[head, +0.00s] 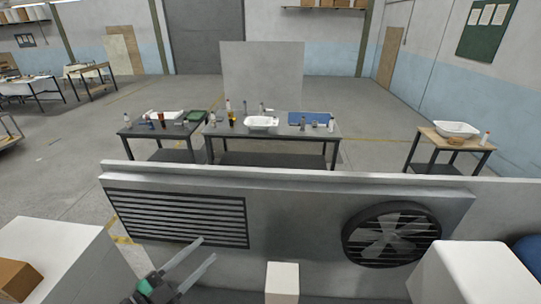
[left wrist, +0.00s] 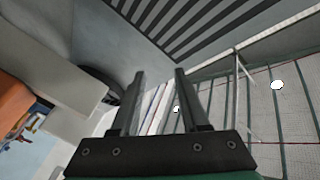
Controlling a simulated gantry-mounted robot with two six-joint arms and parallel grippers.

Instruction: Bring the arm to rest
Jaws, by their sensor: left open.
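My left gripper (head: 207,249) is at the lower left of the head view, its two light fingers apart with nothing between them. It points up and to the right, in front of the grey wall panel with dark louvres (head: 180,217). In the left wrist view the gripper (left wrist: 160,72) shows two dark parallel fingers, spread and empty. My right gripper is in neither view. A white basin (head: 262,122) stands far off on a dark table, and a white tub (head: 456,129) stands on a wooden table at the right.
A low grey wall with a round fan (head: 391,235) crosses the near view. A white block with a brown box (head: 17,278) stands at the lower left, and another white block (head: 470,275) at the lower right.

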